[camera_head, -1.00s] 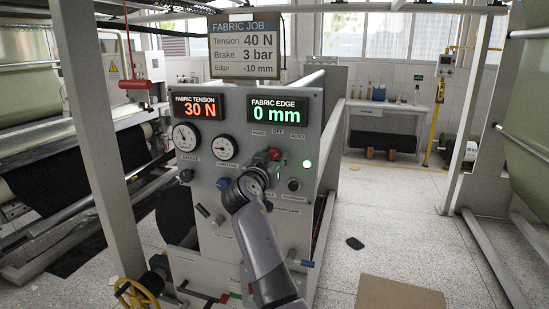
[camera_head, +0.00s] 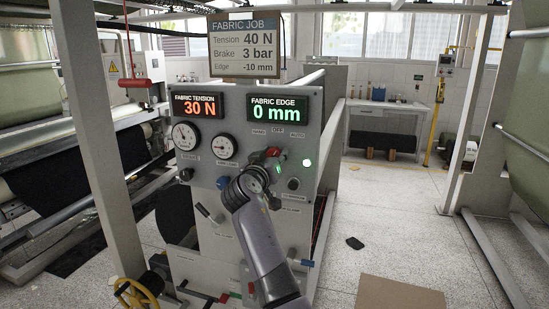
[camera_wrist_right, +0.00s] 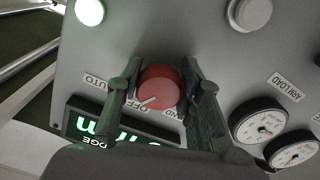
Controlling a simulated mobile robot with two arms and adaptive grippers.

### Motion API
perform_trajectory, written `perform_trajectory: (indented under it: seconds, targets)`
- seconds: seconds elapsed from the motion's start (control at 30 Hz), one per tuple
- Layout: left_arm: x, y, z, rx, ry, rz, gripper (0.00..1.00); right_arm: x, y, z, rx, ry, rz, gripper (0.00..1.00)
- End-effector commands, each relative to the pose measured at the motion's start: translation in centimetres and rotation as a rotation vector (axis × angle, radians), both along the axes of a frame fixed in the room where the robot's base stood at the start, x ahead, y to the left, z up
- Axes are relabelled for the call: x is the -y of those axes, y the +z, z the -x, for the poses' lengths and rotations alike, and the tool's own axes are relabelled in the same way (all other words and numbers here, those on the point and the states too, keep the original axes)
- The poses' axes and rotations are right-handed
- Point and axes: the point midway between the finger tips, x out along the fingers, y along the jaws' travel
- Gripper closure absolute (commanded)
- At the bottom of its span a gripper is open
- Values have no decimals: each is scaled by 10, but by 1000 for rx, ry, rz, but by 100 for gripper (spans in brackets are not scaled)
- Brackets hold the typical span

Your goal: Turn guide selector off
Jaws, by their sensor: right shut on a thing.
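The guide selector is a red knob (camera_head: 272,152) on the grey control panel (camera_head: 245,205), below the HAND, OFF and AUTO labels. In the right wrist view the red knob (camera_wrist_right: 160,84) sits between the two dark fingers of my right gripper (camera_wrist_right: 155,95), which is shut on it. Its white pointer line points down-left, toward the OFF label (camera_wrist_right: 124,107); the HAND label is partly hidden by a finger. In the head view my right gripper (camera_head: 270,167) reaches the panel from below and partly covers the knob. My left gripper is not in view.
A lit green lamp (camera_head: 307,162) and a black knob (camera_head: 294,184) are to the right. Two gauges (camera_head: 186,136) and a blue knob (camera_head: 223,183) are to the left. The displays read 30 N and 0 mm. A job sign (camera_head: 245,45) hangs above.

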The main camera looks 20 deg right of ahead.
Motion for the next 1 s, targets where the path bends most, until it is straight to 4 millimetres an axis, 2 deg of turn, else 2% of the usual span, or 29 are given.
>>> perform_trajectory:
  seconds: [0.5,1.0]
  targets:
    - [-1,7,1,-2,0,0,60,0,4,0,-216,1,328,94]
    - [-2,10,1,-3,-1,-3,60,-1,3,0,-283,4,430,94]
